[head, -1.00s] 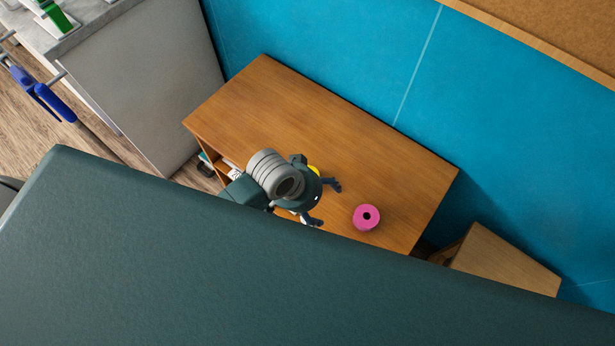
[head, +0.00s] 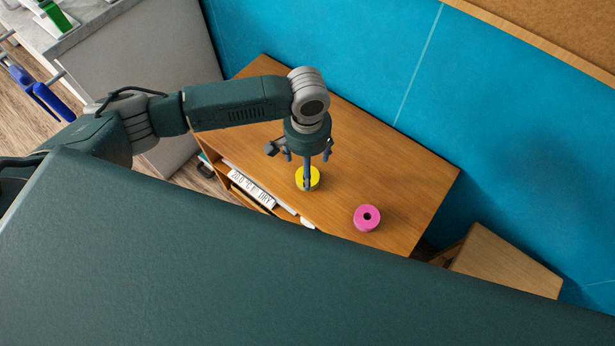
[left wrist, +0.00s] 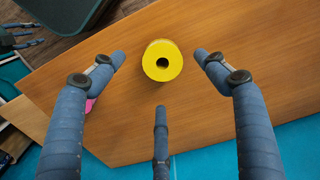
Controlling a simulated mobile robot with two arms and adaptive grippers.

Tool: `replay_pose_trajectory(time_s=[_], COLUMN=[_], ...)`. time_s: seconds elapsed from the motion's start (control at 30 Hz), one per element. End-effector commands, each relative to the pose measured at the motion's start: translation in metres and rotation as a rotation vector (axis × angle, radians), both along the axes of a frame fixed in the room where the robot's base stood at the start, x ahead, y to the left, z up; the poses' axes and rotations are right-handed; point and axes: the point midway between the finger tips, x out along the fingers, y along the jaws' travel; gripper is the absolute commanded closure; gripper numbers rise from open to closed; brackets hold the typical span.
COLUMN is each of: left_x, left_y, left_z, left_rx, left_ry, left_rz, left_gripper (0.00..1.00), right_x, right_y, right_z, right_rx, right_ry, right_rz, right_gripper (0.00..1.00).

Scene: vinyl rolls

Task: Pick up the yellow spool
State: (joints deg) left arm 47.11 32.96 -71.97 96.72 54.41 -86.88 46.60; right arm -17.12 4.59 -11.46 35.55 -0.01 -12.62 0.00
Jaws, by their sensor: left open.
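The yellow spool (head: 312,179) stands on the wooden cabinet top (head: 360,150) in the head view, partly hidden by a finger of my left gripper. In the left wrist view the yellow spool (left wrist: 162,61) shows its round end with a dark centre hole. My left gripper (head: 304,168) points down above the cabinet, over or just behind the spool. Its fingers (left wrist: 160,75) are spread open around the spool in the left wrist view, with visible gaps and nothing held.
A pink spool (head: 367,218) stands on the cabinet top to the right of the yellow one. Books (head: 252,190) sit on the open shelf below. A blue wall (head: 330,50) is behind, and a wooden box (head: 505,262) is at right. The cabinet's right part is otherwise clear.

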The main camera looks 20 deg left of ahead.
Motion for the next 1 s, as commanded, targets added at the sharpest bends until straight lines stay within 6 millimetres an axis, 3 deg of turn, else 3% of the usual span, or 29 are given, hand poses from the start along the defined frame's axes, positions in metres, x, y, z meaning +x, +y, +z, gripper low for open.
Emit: replay_pose_trajectory(time_s=[0.6, 0.87, 1.0], left_x=[0.007, 0.007, 0.007], left_y=[0.000, 0.000, 0.000], left_z=[-0.071, -0.074, -0.074], left_rx=[-0.001, -0.003, -0.003], left_ry=[-0.001, -0.002, -0.002], left_rz=[-0.002, -0.003, -0.002], left_gripper=[0.26, 0.26, 0.50], right_x=[-0.002, -0.002, -0.002], right_y=[-0.001, 0.000, 0.000], right_z=[0.001, 0.001, 0.001], right_rx=[-0.001, -0.001, -0.001], right_ry=[0.003, 0.003, 0.003], right_rz=[-0.001, -0.001, 0.000], right_gripper=[0.60, 0.60, 0.60])
